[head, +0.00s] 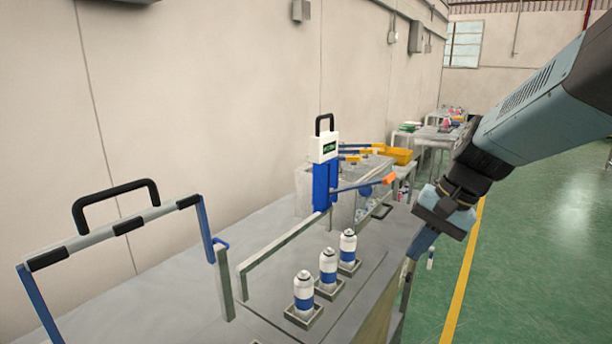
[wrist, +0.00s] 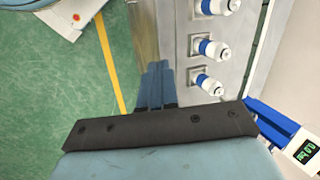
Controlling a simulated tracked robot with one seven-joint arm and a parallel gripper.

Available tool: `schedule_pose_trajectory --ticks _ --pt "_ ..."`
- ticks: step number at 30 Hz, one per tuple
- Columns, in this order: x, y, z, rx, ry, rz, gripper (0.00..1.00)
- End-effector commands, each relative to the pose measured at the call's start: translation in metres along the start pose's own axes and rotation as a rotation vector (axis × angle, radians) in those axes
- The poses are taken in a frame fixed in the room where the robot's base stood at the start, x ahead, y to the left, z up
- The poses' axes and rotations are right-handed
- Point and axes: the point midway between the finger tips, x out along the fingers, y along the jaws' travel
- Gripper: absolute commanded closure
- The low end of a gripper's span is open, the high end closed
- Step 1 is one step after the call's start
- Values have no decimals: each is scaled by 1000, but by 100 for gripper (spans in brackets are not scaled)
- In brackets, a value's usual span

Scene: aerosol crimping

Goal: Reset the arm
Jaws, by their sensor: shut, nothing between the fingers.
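My gripper (head: 420,247) hangs at the right of the head view, just off the table's right edge, with my arm reaching in from the upper right. In the wrist view its two blue fingers (wrist: 155,72) lie together with nothing between them. Three white-and-blue aerosol cans (head: 304,290) (head: 328,268) (head: 348,247) stand upright in square holders on the grey table (head: 262,230). The cans also show in the wrist view (wrist: 209,85), to the right of the fingers and apart from them.
A blue-and-white crimping machine (head: 325,180) with an orange-tipped lever (head: 389,179) stands beyond the cans. A blue-grey frame with a black handle (head: 115,195) rises at left. A yellow tray (head: 395,155) is farther back. Green floor (head: 530,270) is open at right.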

Motion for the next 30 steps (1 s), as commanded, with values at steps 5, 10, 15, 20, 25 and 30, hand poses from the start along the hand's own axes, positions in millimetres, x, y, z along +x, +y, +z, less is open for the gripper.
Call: schedule_pose_trajectory --ticks 5,10,15,20,25,30 --pt "-22 8 21 -186 144 90 100" --pt "-43 18 36 -351 282 169 100" --pt "-62 26 47 -482 400 230 100" --pt "-72 29 52 -547 462 261 100" --pt "-74 30 53 -562 475 270 100" --pt "-74 30 53 -562 475 270 100"
